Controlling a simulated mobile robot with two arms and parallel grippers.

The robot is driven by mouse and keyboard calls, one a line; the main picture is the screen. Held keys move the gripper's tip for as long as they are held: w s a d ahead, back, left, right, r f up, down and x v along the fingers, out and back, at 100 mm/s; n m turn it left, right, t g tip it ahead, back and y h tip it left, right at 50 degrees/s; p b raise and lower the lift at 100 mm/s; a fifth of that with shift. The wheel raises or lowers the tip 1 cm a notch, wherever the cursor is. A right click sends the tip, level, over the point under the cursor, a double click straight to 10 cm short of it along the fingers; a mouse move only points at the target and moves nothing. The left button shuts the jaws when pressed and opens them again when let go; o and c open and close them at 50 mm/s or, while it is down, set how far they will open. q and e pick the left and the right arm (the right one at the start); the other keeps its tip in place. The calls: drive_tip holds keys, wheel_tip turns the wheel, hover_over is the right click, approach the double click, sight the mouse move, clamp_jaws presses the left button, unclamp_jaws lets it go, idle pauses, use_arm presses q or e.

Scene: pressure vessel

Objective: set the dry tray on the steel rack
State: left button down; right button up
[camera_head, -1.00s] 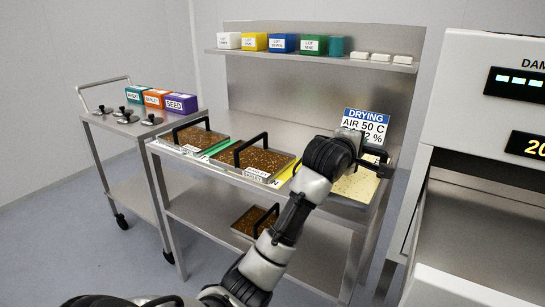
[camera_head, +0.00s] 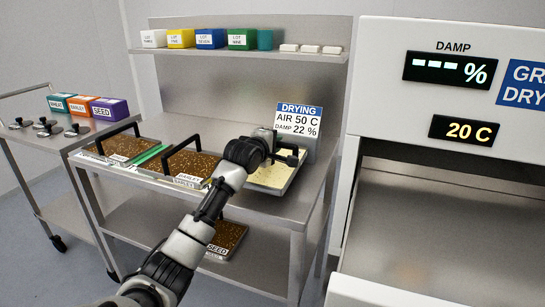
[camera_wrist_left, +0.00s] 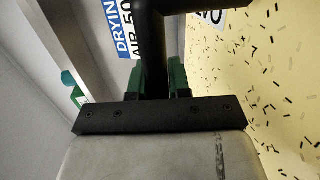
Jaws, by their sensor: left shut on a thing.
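A pale yellow tray (camera_head: 268,178) with dark flecks is at the right end of the steel bench top, below the drying sign. Its flecked surface fills the right of the left wrist view (camera_wrist_left: 275,90). My left gripper (camera_head: 283,152) is over this tray, its green fingers (camera_wrist_left: 160,80) shut on a black handle bar (camera_wrist_left: 156,45). My arm hides part of the tray, and I cannot tell whether it rests on the bench or is lifted. Two brown-filled trays with black handles, one at left (camera_head: 122,149) and one beside it (camera_head: 190,165), stand on the bench. My right gripper is not in view.
A brown tray (camera_head: 228,238) lies on the lower shelf. A drying sign (camera_head: 298,118) stands behind the pale tray. The upper shelf (camera_head: 235,54) holds colored lot boxes. At left is a cart (camera_head: 30,130); at right, a dryer (camera_head: 440,130) with an open, empty-looking chamber.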

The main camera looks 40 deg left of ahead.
use_arm(q)
drive_tip(key=shift+a, duration=0.2)
wheel_tip(320, 180, down, 3)
drive_tip(key=shift+f, duration=0.55)
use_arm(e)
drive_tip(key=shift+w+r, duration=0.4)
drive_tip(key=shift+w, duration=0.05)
use_arm(q)
drive_tip(key=c, duration=1.1)
unclamp_jaws()
drive_tip(key=shift+d, duration=0.1)
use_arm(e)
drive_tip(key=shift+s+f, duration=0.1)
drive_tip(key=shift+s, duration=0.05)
use_arm(q)
drive_tip(key=shift+o, duration=0.2)
